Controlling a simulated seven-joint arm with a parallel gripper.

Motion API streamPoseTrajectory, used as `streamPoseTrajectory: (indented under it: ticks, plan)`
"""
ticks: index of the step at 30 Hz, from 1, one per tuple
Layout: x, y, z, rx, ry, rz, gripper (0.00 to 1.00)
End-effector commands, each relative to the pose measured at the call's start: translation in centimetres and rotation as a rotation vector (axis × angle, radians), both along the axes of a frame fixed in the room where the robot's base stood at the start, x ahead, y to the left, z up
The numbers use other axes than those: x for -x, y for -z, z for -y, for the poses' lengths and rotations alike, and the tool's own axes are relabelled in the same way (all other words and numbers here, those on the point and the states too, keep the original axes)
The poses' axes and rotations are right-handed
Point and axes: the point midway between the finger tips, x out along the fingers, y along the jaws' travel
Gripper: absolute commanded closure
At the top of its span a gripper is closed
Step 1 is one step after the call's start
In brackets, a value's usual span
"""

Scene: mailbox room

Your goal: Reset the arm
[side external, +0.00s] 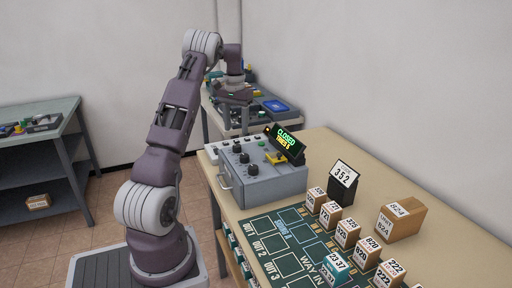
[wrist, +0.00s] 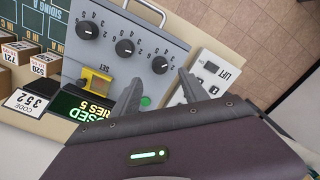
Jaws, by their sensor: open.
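My gripper (side external: 236,118) hangs from my raised, bent arm beyond the far end of the grey control box (side external: 262,185). In the wrist view, its two grey fingers (wrist: 160,78) are spread apart with nothing between them. The control box (wrist: 160,32) lies below, with three black dials (wrist: 124,47), a yellow switch (wrist: 95,82) marked SET and a green button (wrist: 145,101) near the left finger. Its black display (side external: 287,140) reads CLOSED, TRIES 5.
A card reading 352 (side external: 344,174), several numbered boxes (side external: 347,232) and a green mat (side external: 257,234) with marked bays lie on the beige table (side external: 322,150). A white LIFT panel (wrist: 218,77) adjoins the control box. Another bench (side external: 50,112) stands at the left.

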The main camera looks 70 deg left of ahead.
Motion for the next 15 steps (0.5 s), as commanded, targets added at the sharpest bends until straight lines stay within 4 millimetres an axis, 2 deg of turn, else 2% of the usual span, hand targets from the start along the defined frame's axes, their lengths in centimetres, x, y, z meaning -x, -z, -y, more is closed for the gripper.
streamPoseTrajectory:
  ticks: [3, 5, 8, 9, 10, 13, 15]
  plan:
    - [-0.4, -0.6, 0.6, -0.004, 0.006, 0.007, 0.48]
    - [-1.4, -2.2, 2.4, -0.015, 0.024, 0.028, 0.48]
    - [-3.5, -6.9, 9.1, -0.038, 0.087, 0.091, 0.48]
    - [-4.0, -8.8, 12.6, -0.046, 0.122, 0.122, 0.48]
    - [-4.1, -10.1, 15.4, -0.052, 0.151, 0.144, 0.48]
    - [-2.7, -13.5, 24.7, -0.073, 0.261, 0.219, 0.48]
    - [-0.1, -14.8, 31.1, -0.089, 0.35, 0.273, 0.48]
